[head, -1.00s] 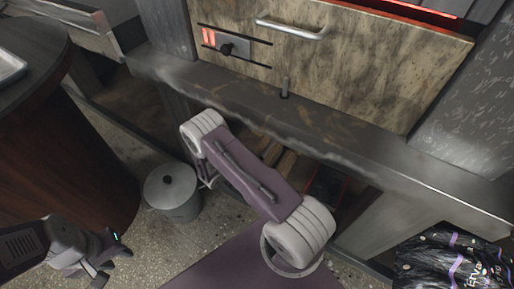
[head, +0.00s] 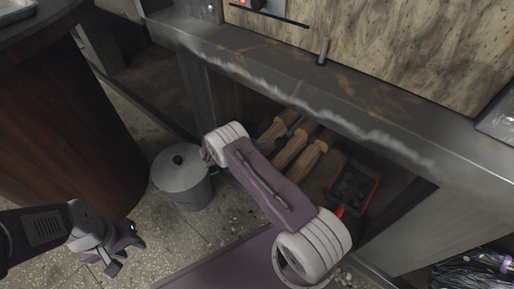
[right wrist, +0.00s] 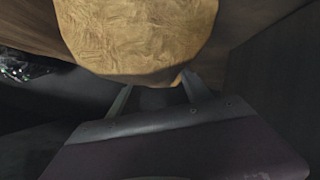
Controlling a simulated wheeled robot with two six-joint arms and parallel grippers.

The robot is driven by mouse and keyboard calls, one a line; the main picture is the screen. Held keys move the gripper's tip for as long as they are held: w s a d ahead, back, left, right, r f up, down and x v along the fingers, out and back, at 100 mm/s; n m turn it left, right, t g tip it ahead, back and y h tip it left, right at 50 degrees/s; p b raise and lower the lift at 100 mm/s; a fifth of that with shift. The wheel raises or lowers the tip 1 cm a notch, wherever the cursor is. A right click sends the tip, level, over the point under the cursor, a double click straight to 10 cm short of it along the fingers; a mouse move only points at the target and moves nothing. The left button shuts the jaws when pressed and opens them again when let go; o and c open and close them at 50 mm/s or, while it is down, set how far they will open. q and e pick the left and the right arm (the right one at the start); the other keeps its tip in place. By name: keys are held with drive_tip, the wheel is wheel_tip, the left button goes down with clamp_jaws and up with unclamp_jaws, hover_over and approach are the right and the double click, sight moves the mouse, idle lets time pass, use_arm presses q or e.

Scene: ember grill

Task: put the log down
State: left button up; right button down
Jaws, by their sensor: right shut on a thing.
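In the right wrist view, the pale cut end of a log (right wrist: 140,35) fills the upper middle. My right gripper (right wrist: 156,94) is shut on this log, with its fingers reaching up to the log's lower edge. The log's far end and what lies under it are hidden. In the head view, several logs (head: 298,146) lie side by side in the recess under the grill; I cannot tell which one is held. My right gripper is hidden there behind my own arm. My left gripper (head: 126,252) is open and empty above the floor at lower left.
A red-rimmed tray of dark pieces (head: 352,190) sits right of the logs. The grill's metal ledge (head: 270,72) overhangs the recess. A lidded grey pot (head: 182,178) stands on the floor to the left, near a dark wooden round counter (head: 60,150). A shiny black bag (head: 475,270) is at lower right.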

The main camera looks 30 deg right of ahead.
drive_tip(key=shift+r, duration=0.1)
drive_tip(key=c, duration=0.8)
unclamp_jaws()
drive_tip(key=shift+f, duration=0.2)
drive_tip(key=o, duration=0.4)
drive_tip(key=shift+c, duration=0.2)
drive_tip(key=shift+r+p, duration=0.35)
drive_tip(key=shift+p, duration=0.1)
drive_tip(key=p+v, duration=0.4)
drive_tip(key=v, duration=0.2)
drive_tip(key=shift+a+r, duration=0.15)
drive_tip(key=shift+s+a, duration=0.1)
drive_tip(key=shift+a, duration=0.4)
